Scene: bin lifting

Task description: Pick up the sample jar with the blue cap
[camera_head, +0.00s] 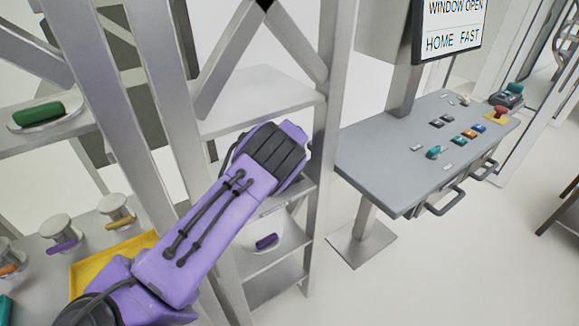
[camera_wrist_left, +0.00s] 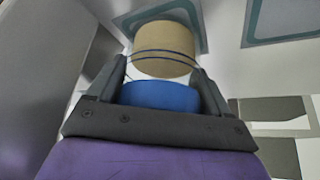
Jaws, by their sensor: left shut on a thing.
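The sample jar (camera_wrist_left: 163,50) shows in the left wrist view, with a tan body, thin blue rings and a blue cap (camera_wrist_left: 160,97) nearest the palm. My left gripper (camera_wrist_left: 158,73) has one dark finger on each side of the jar around the cap and is shut on it. I cannot tell whether the jar still touches the surface beyond it. In the head view my purple left arm reaches to the metal shelf rack (camera_head: 265,103) and hides the gripper and jar. My right gripper is in neither view.
Rack posts stand close on both sides of my left arm. A purple-marked white container (camera_head: 266,242) sits on a lower shelf. A green item (camera_head: 38,114) lies on a dish at left. A grey control console (camera_head: 385,160) stands right, with open floor before it.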

